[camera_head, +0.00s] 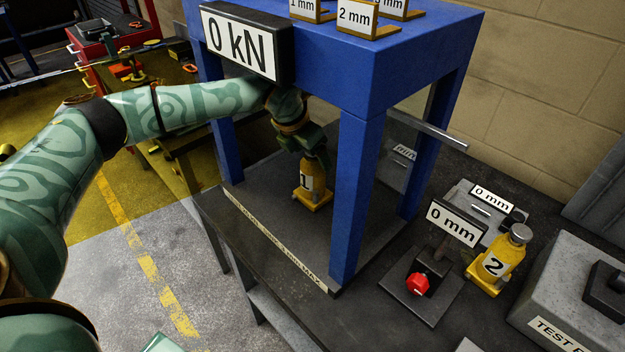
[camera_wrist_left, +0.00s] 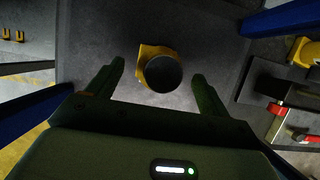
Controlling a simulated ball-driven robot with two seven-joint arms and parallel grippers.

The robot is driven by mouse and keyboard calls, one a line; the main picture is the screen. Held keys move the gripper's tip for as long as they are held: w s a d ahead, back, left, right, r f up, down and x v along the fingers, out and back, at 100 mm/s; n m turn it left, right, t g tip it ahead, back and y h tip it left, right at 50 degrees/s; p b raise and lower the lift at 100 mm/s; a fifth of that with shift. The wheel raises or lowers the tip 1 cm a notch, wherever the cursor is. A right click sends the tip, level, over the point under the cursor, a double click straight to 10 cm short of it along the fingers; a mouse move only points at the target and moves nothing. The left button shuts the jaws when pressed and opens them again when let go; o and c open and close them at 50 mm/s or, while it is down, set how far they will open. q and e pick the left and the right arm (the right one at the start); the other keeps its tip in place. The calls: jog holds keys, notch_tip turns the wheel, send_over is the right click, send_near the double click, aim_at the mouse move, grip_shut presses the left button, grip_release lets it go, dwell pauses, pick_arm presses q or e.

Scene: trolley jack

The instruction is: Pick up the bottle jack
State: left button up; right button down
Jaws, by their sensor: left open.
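A yellow bottle jack marked 1 (camera_head: 311,184) stands upright on the dark base plate inside the blue press frame. My left gripper (camera_head: 314,150) is at the top of this jack, reaching in under the frame's top. In the left wrist view, the jack's round dark top (camera_wrist_left: 163,74) lies between the two open fingers of the left gripper (camera_wrist_left: 158,82), with a gap on each side. A second yellow bottle jack marked 2 (camera_head: 495,262) stands on the bench to the right, outside the frame. My right gripper is not in view.
The blue press frame (camera_head: 357,190) has posts around the left gripper and a "0 kN" display (camera_head: 240,42) above the arm. A "0 mm" gauge (camera_head: 453,222) and a red knob (camera_head: 417,284) stand on the bench to the right. A red tool cart (camera_head: 88,75) is at the back left.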

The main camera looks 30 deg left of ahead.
pick_arm(q)
jog(key=x, duration=0.3)
jog(key=shift+w+d+f, duration=0.15)
jog(key=shift+w+d, duration=0.05)
jog(key=shift+w, duration=0.2)
jog(key=shift+s, duration=0.1)
grip_shut()
jog(key=shift+r, duration=0.25)
jog(key=shift+w+r, duration=0.2)
jog(key=shift+w, duration=0.05)
